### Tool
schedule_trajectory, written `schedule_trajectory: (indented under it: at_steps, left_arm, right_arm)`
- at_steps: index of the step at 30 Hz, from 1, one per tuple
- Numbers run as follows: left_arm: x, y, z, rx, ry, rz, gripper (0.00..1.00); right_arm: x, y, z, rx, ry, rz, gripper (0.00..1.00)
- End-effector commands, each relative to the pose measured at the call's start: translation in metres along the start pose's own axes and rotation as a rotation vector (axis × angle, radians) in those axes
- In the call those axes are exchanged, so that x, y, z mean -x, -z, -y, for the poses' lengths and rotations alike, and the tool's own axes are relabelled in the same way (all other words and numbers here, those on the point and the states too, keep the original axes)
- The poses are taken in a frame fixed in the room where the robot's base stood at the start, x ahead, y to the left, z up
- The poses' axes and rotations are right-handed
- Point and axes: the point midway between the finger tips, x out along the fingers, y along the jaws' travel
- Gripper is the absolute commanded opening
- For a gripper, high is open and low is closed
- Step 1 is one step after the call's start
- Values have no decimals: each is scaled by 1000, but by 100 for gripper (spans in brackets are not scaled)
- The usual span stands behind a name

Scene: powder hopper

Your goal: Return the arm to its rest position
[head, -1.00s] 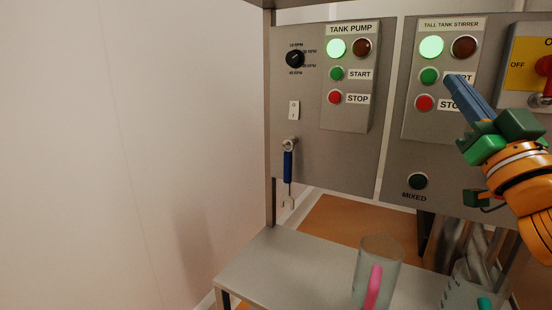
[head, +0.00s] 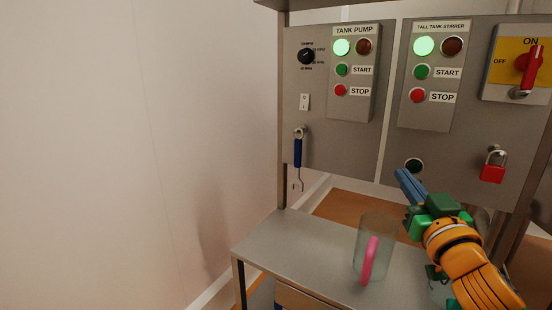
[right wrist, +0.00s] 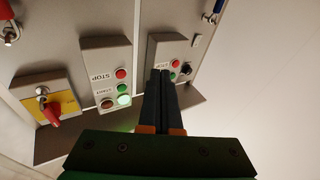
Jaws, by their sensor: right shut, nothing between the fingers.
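My right gripper (head: 403,178) is shut and empty, with its long blue-grey fingers together. My left gripper is not in view.
A red padlock (head: 492,172), a red rotary switch (head: 533,70) and a hanging blue-handled tool (head: 298,153) are on the panels. The left side is bare wall.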

Motion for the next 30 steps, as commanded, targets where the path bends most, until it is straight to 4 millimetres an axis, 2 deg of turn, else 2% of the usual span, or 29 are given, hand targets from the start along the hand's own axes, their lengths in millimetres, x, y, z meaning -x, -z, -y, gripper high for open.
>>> schedule_trajectory:
  at_steps: [1, 2, 5, 6, 8, 9, 12, 15, 18, 24, 30]
  left_arm:
    - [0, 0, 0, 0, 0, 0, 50]
    - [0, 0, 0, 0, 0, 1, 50]
    - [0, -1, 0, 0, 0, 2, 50]
    - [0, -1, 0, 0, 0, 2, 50]
    - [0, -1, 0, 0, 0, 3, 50]
    - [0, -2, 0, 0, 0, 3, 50]
    - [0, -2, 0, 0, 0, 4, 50]
    - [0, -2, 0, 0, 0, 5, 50]
    - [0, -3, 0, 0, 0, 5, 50]
    - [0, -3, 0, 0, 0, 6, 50]
    - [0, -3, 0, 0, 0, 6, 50]
  right_arm:
    - [4, -27, 9, 0, 9, 64, 0]
    - [8, -45, 14, 4, 11, 108, 0]
    - [33, -114, 34, 19, 26, 289, 0]
    - [50, -147, 43, 27, 34, 382, 0]
    - [83, -195, 55, 36, 48, 532, 0]
    - [108, -223, 62, 44, 58, 631, 0]
    - [168, -274, 74, 58, 85, 845, 0]
    - [223, -307, 82, 67, 113, 1023, 0]
    - [275, -327, 87, 68, 140, 1180, 0]
    - [372, -344, 96, 61, 199, 1460, 0]
    - [379, -415, 102, 73, 210, 1501, 0]
